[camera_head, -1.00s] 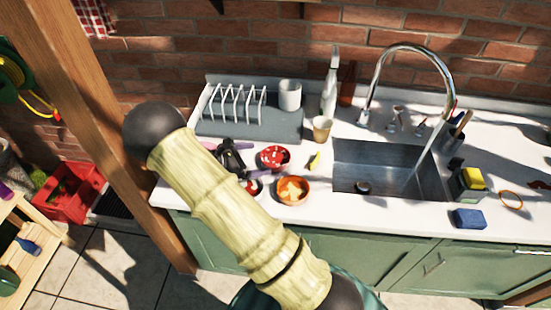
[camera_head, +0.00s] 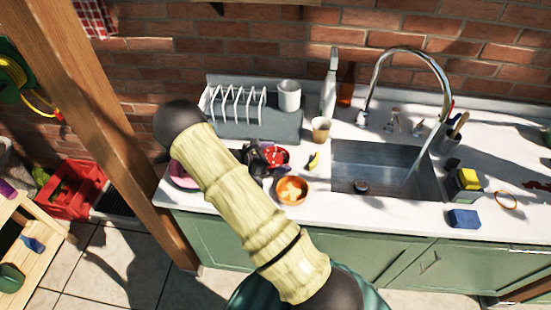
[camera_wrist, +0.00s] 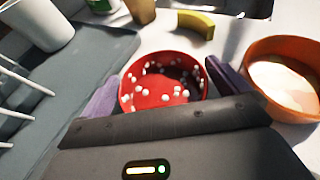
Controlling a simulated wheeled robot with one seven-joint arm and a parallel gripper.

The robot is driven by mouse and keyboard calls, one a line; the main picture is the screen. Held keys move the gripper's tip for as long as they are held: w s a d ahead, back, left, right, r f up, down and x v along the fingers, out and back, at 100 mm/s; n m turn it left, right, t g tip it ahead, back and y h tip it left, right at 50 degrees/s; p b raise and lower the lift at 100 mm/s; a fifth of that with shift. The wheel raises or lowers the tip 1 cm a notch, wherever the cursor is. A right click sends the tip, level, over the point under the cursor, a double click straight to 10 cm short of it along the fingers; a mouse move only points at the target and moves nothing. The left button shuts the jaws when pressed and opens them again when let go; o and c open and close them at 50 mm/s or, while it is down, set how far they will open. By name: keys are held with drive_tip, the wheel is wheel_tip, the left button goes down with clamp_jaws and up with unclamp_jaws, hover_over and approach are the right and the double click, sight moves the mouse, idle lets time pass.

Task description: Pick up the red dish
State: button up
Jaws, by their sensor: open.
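The red dish (camera_wrist: 165,97) has white spots inside and stands upright on the white counter. It also shows in the head view (camera_head: 277,154), partly hidden by my gripper. My gripper (camera_wrist: 165,85) is open, with one purple finger on each side of the dish in the wrist view. The dish lies between the fingers with nothing gripped. In the head view my dark gripper (camera_head: 258,158) is just left of the dish, close to it. Whether the fingers touch the rim cannot be told.
An orange bowl (camera_head: 291,190) stands close to the dish, beside my right finger in the wrist view. A yellow banana-like piece (camera_head: 313,161), a tan cup (camera_head: 321,129), a grey rack mat (camera_head: 280,125) and a pink plate (camera_head: 183,176) are nearby. The sink (camera_head: 372,158) is to the right.

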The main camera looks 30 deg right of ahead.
sight(275, 162)
drive_tip(key=shift+d+f, duration=0.1)
drive_tip(key=shift+d, duration=0.05)
drive_tip(key=shift+c, duration=0.4)
drive_tip(key=c, duration=0.7)
wheel_tip(275, 162, up, 10)
drive_tip(key=shift+r+b, duration=0.1)
drive_tip(key=shift+b, duration=0.85)
